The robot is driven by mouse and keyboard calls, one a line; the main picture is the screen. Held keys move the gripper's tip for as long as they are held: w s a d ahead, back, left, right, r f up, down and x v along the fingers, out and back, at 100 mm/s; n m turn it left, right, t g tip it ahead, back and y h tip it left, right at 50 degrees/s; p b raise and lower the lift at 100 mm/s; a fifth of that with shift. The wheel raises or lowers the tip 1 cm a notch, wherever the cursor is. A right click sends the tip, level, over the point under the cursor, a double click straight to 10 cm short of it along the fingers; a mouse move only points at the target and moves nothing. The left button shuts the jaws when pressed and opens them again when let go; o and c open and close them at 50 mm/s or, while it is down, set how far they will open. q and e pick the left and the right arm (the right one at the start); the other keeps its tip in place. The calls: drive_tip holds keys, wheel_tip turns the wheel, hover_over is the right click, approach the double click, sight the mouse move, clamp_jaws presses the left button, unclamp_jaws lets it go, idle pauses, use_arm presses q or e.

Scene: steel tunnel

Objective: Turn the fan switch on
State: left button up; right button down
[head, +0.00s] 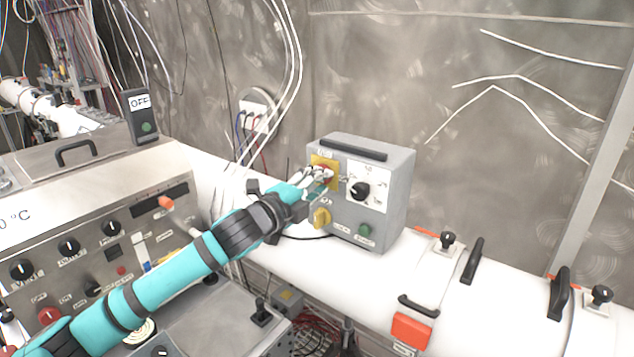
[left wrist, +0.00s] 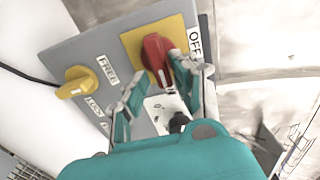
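A grey control box (head: 345,145) stands on the white tube. Its front has a red rotary switch (left wrist: 157,55) on a yellow plate (left wrist: 130,42), with an OFF label beside it. In the head view the yellow plate (head: 318,160) is partly covered by my left gripper (head: 318,177). In the left wrist view the left gripper (left wrist: 160,76) has its fingers apart, one on each side of the red switch. The right finger is very close to the switch; I cannot tell whether it touches. Which control is the fan switch cannot be read. My right gripper is not in view.
The box also carries a yellow knob (head: 321,217), a black knob (head: 359,191) and a green button (head: 365,230). A steel panel with knobs (head: 68,246) stands at left, with an OFF-labelled switch box (head: 141,118). Black handles (head: 472,260) rise from the tube at right.

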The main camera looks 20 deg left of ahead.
use_arm(q)
drive_tip(key=shift+o, duration=0.7)
drive_tip(key=shift+r, duration=0.1)
drive_tip(key=v, duration=1.2)
